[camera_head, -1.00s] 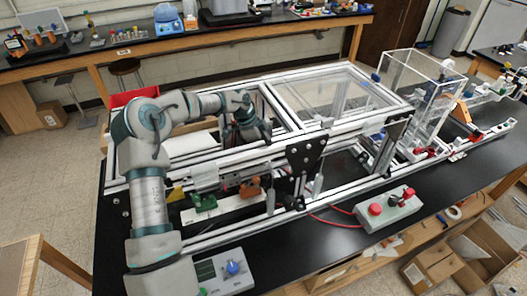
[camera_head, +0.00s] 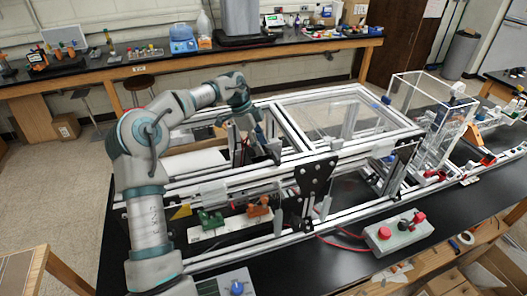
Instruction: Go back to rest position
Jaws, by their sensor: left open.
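My left arm comes in from the lower left and bends over the silver extrusion frame (camera_head: 347,160) on the black bench. Its left gripper (camera_head: 262,152) points down at the frame's left bay, behind the front rails. The gripper is open, and I see nothing held in it. Its fingertips are small and dark against the parts behind, so I cannot tell whether they touch anything. My right gripper is not in view.
A control box with red buttons (camera_head: 398,232) sits on the bench at front right. A clear acrylic box (camera_head: 436,112) stands at the frame's right end. Green (camera_head: 211,219) and orange (camera_head: 258,207) parts sit at the front. A back bench (camera_head: 190,64) holds equipment.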

